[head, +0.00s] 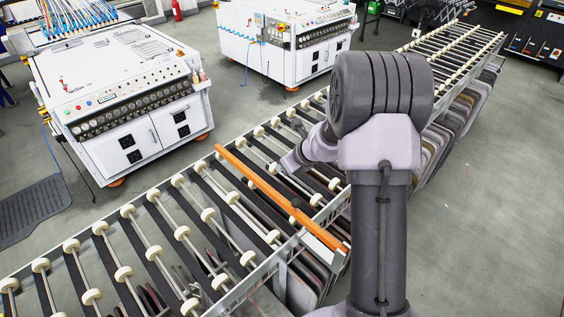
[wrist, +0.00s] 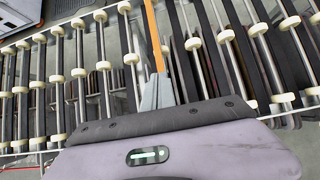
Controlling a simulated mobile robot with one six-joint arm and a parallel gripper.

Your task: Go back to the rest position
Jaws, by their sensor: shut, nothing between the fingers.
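My gripper (head: 287,163) hangs over the roller conveyor (head: 168,188), just to the far side of my arm and to the right of a long orange bar. In the wrist view its grey fingers (wrist: 157,92) are together, with nothing seen held between them. The orange bar (head: 252,178) lies slanted across the conveyor, its near end at the front rail. It also shows in the wrist view (wrist: 152,35), running away behind the fingertips, which cover part of it. I cannot tell the exact gap between fingers and bar.
White-wheeled rollers and dark strips fill the conveyor. A white control cabinet (head: 120,90) stands behind it at left, another cabinet (head: 285,40) at the back. Upright panels (head: 455,120) stand beneath the conveyor. The grey floor (head: 490,230) at right is clear.

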